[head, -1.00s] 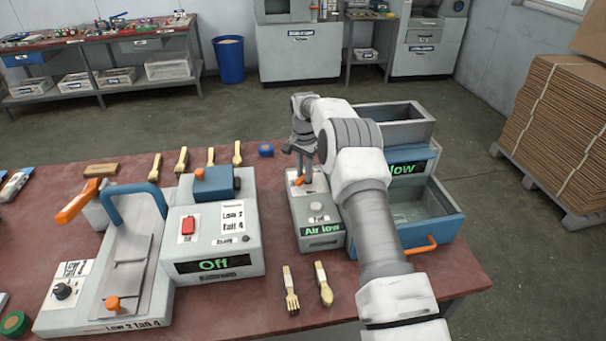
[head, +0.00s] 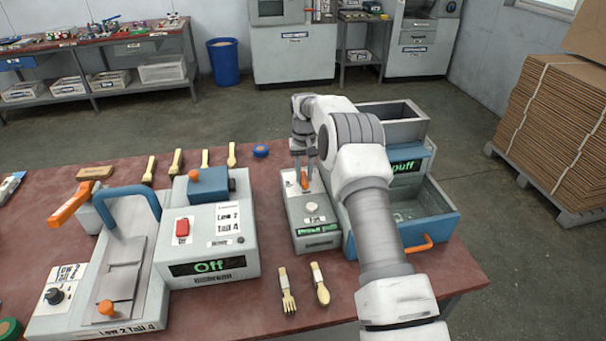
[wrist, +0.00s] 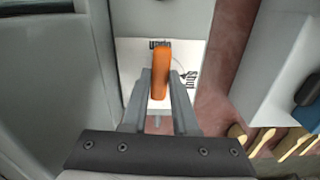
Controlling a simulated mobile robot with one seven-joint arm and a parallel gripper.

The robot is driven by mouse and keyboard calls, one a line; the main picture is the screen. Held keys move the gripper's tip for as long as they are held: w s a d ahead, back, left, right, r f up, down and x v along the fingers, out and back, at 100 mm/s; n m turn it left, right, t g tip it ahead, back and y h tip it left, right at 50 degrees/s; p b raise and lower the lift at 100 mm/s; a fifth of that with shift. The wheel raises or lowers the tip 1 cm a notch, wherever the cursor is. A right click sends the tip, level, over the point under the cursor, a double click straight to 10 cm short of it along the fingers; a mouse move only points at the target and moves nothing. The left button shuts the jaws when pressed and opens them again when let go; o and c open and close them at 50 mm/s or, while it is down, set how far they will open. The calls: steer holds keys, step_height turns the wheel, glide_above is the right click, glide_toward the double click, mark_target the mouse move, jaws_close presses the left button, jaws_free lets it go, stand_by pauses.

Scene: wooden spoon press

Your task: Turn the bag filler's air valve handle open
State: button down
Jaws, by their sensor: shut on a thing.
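The air valve handle (wrist: 161,72) is an orange lever on the grey valve box (head: 307,222). In the wrist view it points along the box towards the label's "Open" mark, with "Shut" off to the right. My gripper (wrist: 160,90) is shut on the handle, one finger on each side; in the head view the gripper (head: 304,180) comes down on it from above. The box's green display (head: 318,229) is lit, its text hard to read. The bag filler (head: 400,215) stands right of the box, partly behind my arm, and its display (head: 405,166) ends in "puff".
A grey press (head: 210,240) with an "Off" display stands to the left. A wooden fork (head: 287,290) and spoon (head: 319,285) lie in front of the valve box. An orange lever (head: 418,245) sticks out at the filler's front.

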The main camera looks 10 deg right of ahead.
mark_target(305, 177)
steer(key=shift+d+n, duration=0.1)
steer(key=shift+n, duration=0.3)
steer(key=c, duration=0.7)
jaws_free()
step_height(305, 177, up, 18)
steer(key=shift+f+p, duration=0.25)
steer(key=shift+p, duration=0.55)
steer(key=shift+r, duration=0.1)
